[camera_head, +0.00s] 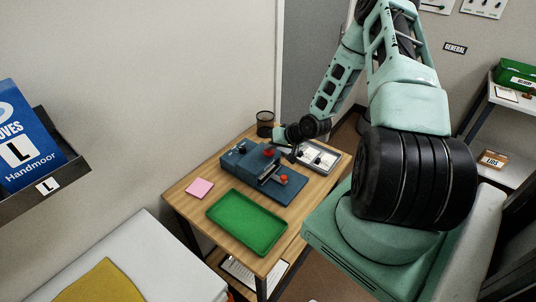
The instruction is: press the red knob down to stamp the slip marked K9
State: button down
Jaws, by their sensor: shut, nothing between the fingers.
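A blue stamping device (243,160) stands on the wooden table, with a lower blue base reaching to its right. One red knob (269,152) is on its upper part, and a second red part (284,179) is on the lower base. A pale strip lies between them; I cannot read any K9 mark on it. My gripper (293,156) is shut and empty, pointing down just right of the upper red knob. At this size I cannot tell whether it touches the device.
A green tray (247,222) lies at the table's front, and a pink note pad (199,188) is at its left. A black mesh cup (265,123) stands at the back. A grey-white tray (318,157) lies behind my gripper at the right.

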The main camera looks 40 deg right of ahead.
aim_at(271, 152)
jog(key=shift+f, duration=0.4)
jog(key=shift+r, duration=0.1)
dwell(0.3)
jog(key=shift+r+p, duration=1.3)
jog(key=shift+r, duration=0.65)
notch_tip(271, 152, up, 6)
jog(key=p, duration=0.4)
jog(key=shift+p, duration=0.35)
